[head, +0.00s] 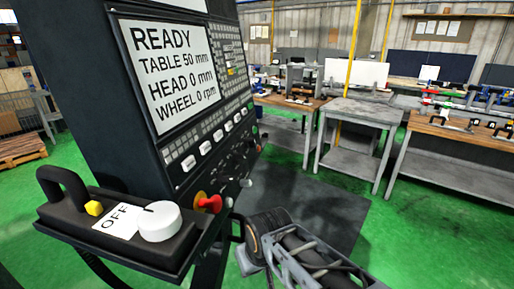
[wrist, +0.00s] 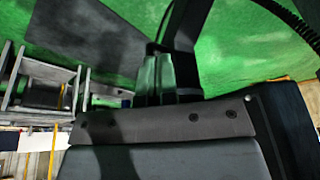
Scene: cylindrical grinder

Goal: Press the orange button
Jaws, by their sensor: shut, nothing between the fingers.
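No button in the head view is plainly orange. The closest in colour is a small yellow block-like button (head: 94,208) on the dark control box at lower left, beside the OFF label and white knob. A red mushroom button (head: 212,203) with a yellow collar sticks out at the right of that box. My gripper (wrist: 165,80) is shut and empty in the wrist view, over the green floor. In the head view my arm shows at bottom centre, to the right of the box and apart from both buttons.
The black machine panel (head: 203,134) has a screen reading READY, white keys and knobs. The control box (head: 115,250) has a handle and white knob (head: 160,221). A grey table (head: 362,111) and wooden benches (head: 456,128) stand behind.

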